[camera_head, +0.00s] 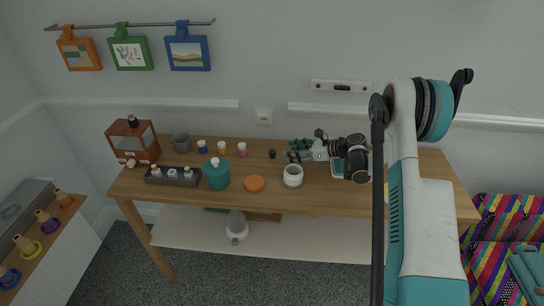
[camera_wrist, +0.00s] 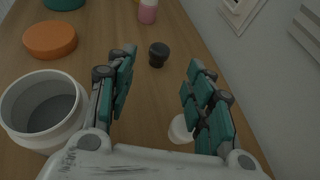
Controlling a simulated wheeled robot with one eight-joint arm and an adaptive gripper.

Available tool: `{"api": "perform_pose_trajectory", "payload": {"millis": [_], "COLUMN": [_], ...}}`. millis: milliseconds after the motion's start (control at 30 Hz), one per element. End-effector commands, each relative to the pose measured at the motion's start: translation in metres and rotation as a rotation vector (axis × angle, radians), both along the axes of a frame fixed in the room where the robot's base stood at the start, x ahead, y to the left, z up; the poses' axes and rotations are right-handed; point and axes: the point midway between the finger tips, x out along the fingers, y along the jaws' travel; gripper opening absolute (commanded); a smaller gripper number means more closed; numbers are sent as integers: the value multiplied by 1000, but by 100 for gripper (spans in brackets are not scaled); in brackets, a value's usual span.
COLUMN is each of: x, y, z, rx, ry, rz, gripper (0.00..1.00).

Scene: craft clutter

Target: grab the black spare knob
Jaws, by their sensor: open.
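The black spare knob (camera_wrist: 158,54) is a small dark knob standing on the wooden table, seen in the wrist view just beyond and between my fingertips. It also shows in the head view (camera_head: 272,154), to the left of my gripper. My gripper (camera_head: 291,151) is open, with its teal and grey fingers spread wide and nothing between them. In the wrist view the open gripper (camera_wrist: 158,82) points toward the knob, which is apart from both fingers.
A white jar (camera_wrist: 42,108) stands close beside the left finger. An orange disc (camera_wrist: 50,39) and a pink bottle (camera_wrist: 148,11) lie farther off. A small white round thing (camera_wrist: 181,130) is partly hidden by the right finger. A wall outlet (camera_head: 264,117) is behind the table (camera_head: 330,204).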

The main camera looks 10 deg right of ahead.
Motion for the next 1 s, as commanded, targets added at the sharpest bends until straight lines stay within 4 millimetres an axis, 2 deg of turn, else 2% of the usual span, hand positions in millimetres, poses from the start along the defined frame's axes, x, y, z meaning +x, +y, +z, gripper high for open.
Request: {"api": "perform_pose_trajectory", "payload": {"millis": [100, 467, 700, 967, 1000], "x": [10, 23, 42, 45, 45], "y": [14, 32, 57, 61, 61], "z": [-8, -17, -29, -29, -29], "rx": [-1, 1, 2, 2, 2], "ry": [-1, -1, -1, -1, -1], "rz": [0, 0, 0, -1, -1], "gripper": [48, 48, 48, 48, 44]}}
